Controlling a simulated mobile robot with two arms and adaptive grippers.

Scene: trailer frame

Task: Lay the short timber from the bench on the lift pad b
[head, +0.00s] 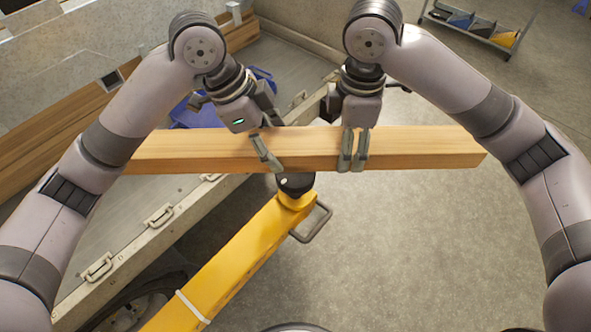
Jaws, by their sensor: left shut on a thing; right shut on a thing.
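The short timber (430,148) is a long light-brown beam lying level across the middle of the head view. My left gripper (270,158) is shut on it left of its middle. My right gripper (352,163) is shut on it a little further right. The timber's left end is hidden behind my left arm. A round black lift pad (295,185) tops a yellow lift arm (235,252) directly below the timber, between my grippers. The timber hides the pad's far part. I cannot tell whether timber and pad touch. No pad label is readable.
A grey trailer bed with a metal side rail (150,235) and latches lies at the left. Longer timbers (50,135) lie on it, and something blue sits behind my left gripper. A rack with bins (470,25) stands at the back right. The right floor is clear.

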